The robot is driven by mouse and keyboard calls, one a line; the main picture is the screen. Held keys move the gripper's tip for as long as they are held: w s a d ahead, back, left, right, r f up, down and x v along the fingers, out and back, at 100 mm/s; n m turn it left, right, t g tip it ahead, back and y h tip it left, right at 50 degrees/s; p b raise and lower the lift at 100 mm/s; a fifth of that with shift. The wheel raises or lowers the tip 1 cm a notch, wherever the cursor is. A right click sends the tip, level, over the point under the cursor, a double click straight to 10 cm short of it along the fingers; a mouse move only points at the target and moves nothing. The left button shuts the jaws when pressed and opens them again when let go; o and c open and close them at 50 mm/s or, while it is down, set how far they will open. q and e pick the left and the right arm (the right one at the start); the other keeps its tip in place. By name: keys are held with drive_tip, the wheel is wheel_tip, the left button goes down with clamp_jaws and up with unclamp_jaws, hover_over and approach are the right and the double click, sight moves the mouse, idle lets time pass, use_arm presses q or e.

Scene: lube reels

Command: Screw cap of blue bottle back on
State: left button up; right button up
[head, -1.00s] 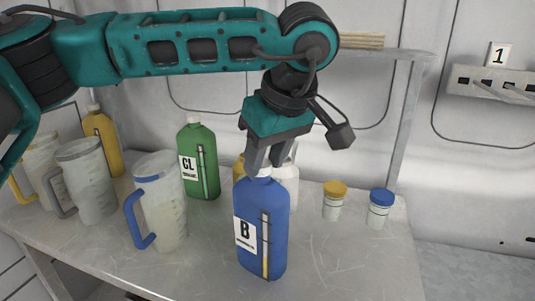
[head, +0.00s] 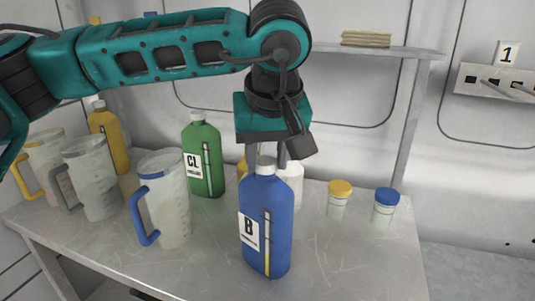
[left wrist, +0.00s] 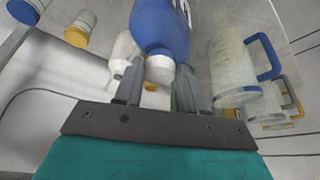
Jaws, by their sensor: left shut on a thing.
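The blue bottle (head: 266,225), labelled B, stands upright near the front of the metal table. A white cap (head: 265,164) sits at its neck. My left gripper (head: 266,158) points down from above and is shut on this cap. In the left wrist view, the blue bottle (left wrist: 162,25) shows beyond the white cap (left wrist: 158,70), which lies between the two fingers of my left gripper (left wrist: 160,73). The cap's thread is hidden, so I cannot tell how tight it sits. My right gripper is in neither view.
A green bottle (head: 204,155) and a partly hidden white bottle (head: 292,181) stand behind. Several clear jugs, one with a blue handle (head: 166,205), are on the left. Yellow-lidded (head: 339,195) and blue-lidded (head: 384,206) jars stand right. The table's front right is clear.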

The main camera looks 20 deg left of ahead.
sight(267, 165)
use_arm(q)
drive_tip(key=shift+m+h, duration=0.3)
drive_tip(key=shift+m, duration=0.4)
drive_tip(key=o, duration=1.4)
drive_tip(key=shift+r+p, duration=1.5)
drive_tip(key=shift+r, duration=1.5)
drive_tip(key=shift+f, duration=0.1)
